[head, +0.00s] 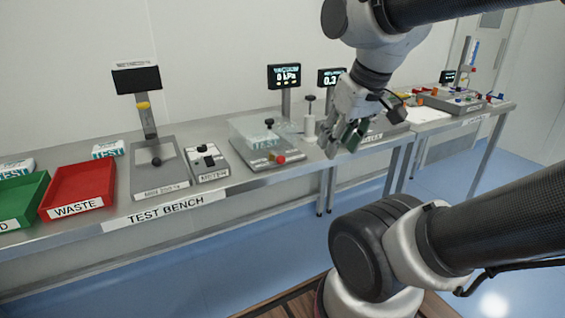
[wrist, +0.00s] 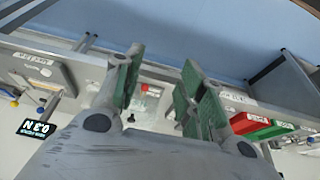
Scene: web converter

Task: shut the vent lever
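The vacuum station (head: 262,161) stands on the test bench, with a clear box, a black knob (head: 269,122) and a red knob (head: 280,159) at its front right. The red knob may be the vent lever; no label confirms it. In the upside-down wrist view a small red knob (wrist: 144,87) shows between the fingers, beyond them. My gripper (head: 338,145) hangs above the bench's front edge, to the right of the red knob and apart from it. In the wrist view my gripper (wrist: 160,85) has its green-padded fingers spread, with nothing between them.
A 0 kPa display (head: 284,76) stands behind the station, and a white pump-like post (head: 310,122) beside it. Another device (head: 385,122) is behind my gripper.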

